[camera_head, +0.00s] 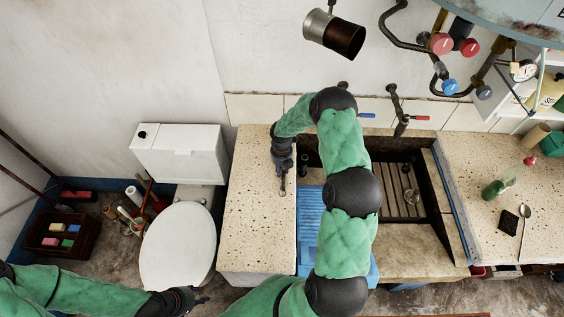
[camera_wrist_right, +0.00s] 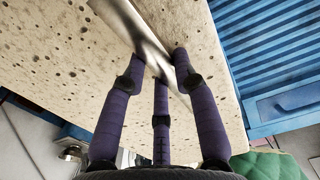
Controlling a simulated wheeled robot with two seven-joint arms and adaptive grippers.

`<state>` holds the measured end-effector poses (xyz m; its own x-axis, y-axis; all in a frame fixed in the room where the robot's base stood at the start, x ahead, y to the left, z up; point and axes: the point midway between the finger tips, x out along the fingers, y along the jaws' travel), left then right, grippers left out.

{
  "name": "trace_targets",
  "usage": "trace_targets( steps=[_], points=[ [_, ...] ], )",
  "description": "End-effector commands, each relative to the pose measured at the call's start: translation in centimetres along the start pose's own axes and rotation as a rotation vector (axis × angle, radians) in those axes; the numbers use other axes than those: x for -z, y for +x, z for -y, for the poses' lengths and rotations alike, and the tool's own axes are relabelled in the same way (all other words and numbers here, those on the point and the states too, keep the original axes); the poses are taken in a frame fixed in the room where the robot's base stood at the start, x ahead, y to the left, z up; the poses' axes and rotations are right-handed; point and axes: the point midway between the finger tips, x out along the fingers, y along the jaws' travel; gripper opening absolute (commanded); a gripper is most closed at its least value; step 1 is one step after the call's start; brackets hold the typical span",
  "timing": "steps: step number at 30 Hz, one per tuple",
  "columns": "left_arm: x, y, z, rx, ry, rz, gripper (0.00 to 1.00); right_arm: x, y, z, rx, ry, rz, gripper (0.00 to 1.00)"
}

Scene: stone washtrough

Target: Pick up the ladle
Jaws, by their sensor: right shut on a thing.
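My right gripper (camera_head: 283,172) points down over the pale speckled stone counter left of the sink. In the right wrist view its purple fingers (camera_wrist_right: 162,85) are shut on a long shiny metal piece, apparently the ladle (camera_wrist_right: 128,22). The metal runs diagonally between the fingers, close to the stone surface; I cannot tell whether it touches it. Its ends are not clearly shown. In the head view only a small bit of it (camera_head: 283,190) shows below the gripper. My left gripper (camera_head: 195,299) is low at the left, near the toilet; its fingers are too small to judge.
A blue ribbed drainer (camera_head: 309,225) lies right of the stone counter (camera_head: 252,225), partly under my right arm. The sink (camera_head: 392,215) holds a clear glass (camera_head: 411,196). A spoon (camera_head: 523,232), dark pad (camera_head: 508,222) and green bottle (camera_head: 494,188) are on the right counter. A toilet (camera_head: 178,245) stands left.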

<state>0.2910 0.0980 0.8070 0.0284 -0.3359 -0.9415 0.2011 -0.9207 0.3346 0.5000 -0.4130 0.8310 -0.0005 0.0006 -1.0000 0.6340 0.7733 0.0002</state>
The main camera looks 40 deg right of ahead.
Motion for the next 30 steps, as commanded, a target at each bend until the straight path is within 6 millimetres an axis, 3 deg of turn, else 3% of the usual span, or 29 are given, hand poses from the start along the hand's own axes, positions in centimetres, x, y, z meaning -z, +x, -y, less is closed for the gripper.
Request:
trace_targets(
  steps=[8, 13, 22, 30],
  points=[
    [0.0, -0.2, -0.1, 0.0, 0.0, 0.0, 0.4, -0.1, -1.2, 0.0, 0.0, 0.0, 0.001, 0.0],
    [0.0, -0.5, -0.2, 0.0, 0.0, 0.0, 0.4, 0.0, -3.7, -0.2, 0.0, -0.002, 0.004, 0.0],
    [0.0, -1.1, -0.4, 0.0, 0.0, 0.0, 0.4, 3.6, -9.8, -4.0, -0.001, -0.005, 0.004, 0.0],
    [-0.1, -1.2, -0.4, 0.0, 0.0, 0.0, 0.4, 7.7, -11.9, -8.2, 0.0, -0.004, 0.001, 0.0]
  ],
)
